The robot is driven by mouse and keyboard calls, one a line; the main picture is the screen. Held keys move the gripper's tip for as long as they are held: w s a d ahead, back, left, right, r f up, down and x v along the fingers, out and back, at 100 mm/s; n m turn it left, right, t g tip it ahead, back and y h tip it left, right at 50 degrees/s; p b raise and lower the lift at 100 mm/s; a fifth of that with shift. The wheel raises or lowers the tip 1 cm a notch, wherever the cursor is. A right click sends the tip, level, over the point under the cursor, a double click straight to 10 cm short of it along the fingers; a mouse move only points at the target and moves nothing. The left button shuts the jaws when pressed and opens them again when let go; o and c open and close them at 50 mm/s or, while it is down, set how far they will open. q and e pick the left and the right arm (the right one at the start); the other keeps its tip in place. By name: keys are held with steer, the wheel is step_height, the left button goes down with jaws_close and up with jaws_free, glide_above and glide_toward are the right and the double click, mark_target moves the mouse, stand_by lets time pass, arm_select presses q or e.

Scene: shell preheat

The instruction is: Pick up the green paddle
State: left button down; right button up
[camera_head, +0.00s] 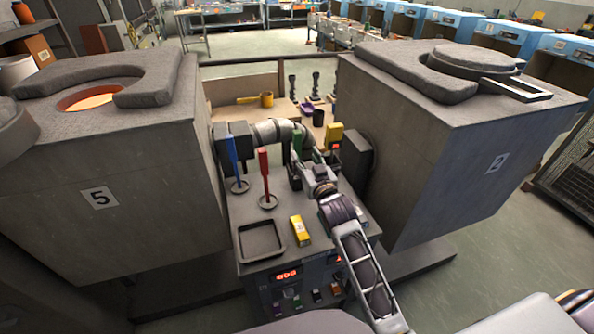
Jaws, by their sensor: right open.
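The green paddle (297,139) stands upright on the bench between the two furnaces, to the right of the red paddle (264,165) and the blue paddle (232,155). Only its upper handle shows clearly; its lower part is hidden behind my gripper. My right gripper (304,166) is open, at the end of the arm that comes in from the lower right. It is right at the green paddle's handle, but I cannot tell whether the fingers touch it. My left gripper is not in view.
Furnace 5 (120,215) with a glowing opening stands left, and furnace 2 (440,165) with a lid stands right. A black square tray (262,240) and a yellow box (300,230) are on the front of the bench. A grey pipe (272,130) runs behind the paddles.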

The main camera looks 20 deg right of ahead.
mark_target(297, 142)
steer(key=shift+w, duration=2.95)
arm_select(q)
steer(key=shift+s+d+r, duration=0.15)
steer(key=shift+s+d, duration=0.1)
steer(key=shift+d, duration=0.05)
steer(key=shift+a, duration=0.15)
